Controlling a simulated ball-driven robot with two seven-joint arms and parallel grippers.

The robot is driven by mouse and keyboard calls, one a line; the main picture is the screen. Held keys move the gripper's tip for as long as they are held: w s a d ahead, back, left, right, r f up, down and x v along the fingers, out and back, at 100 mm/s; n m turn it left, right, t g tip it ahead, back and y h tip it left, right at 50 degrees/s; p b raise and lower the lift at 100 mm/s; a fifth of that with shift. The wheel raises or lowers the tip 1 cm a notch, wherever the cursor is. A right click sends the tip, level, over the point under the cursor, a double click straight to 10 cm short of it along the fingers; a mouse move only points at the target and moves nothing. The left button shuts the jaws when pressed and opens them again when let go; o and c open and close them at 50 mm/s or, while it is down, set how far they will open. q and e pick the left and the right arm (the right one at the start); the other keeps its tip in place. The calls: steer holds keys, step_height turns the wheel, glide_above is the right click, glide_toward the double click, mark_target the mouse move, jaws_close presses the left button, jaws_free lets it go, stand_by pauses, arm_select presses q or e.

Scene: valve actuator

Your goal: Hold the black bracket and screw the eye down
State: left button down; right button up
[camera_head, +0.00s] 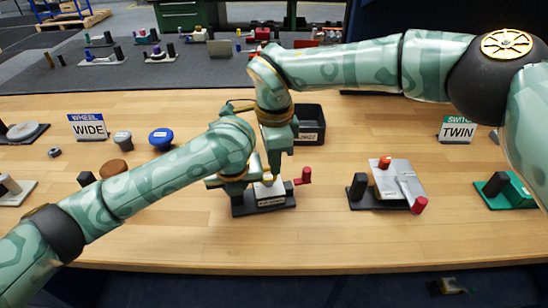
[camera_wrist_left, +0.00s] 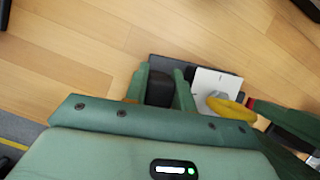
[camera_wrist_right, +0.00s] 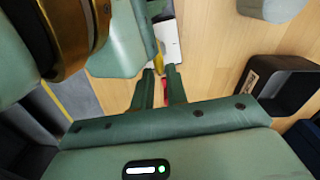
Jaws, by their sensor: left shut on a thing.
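The black bracket (camera_head: 262,206) stands on the table near the middle. It carries a white block with a yellow eye (camera_wrist_left: 230,107) on top and a red handle (camera_head: 304,176) at the right. My left gripper (camera_wrist_left: 162,78) is shut on the black upright post (camera_wrist_left: 160,92) at the bracket's left end. My right gripper (camera_wrist_right: 160,70) points down over the white block (camera_wrist_right: 168,40), its fingers apart with a narrow gap, close to the eye. The head view shows only a bit of yellow under the right gripper, so I cannot tell whether the fingers touch the eye.
A black open bin (camera_head: 310,124) stands just behind the bracket. A grey plate with red parts (camera_head: 400,180) lies to the right, and a green fixture (camera_head: 515,190) is farther right. Blue (camera_head: 162,138) and brown knobs stand at the left. The table front is clear.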

mark_target(274, 183)
jaws_close()
steer(key=shift+s+m, duration=0.2)
steer(key=shift+m, duration=1.3)
steer(key=shift+s+m, duration=0.15)
steer(key=shift+m, duration=1.35)
steer(key=shift+a, duration=0.1)
steer(key=shift+o, duration=2.4)
jaws_free()
step_height(274, 183, up, 12)
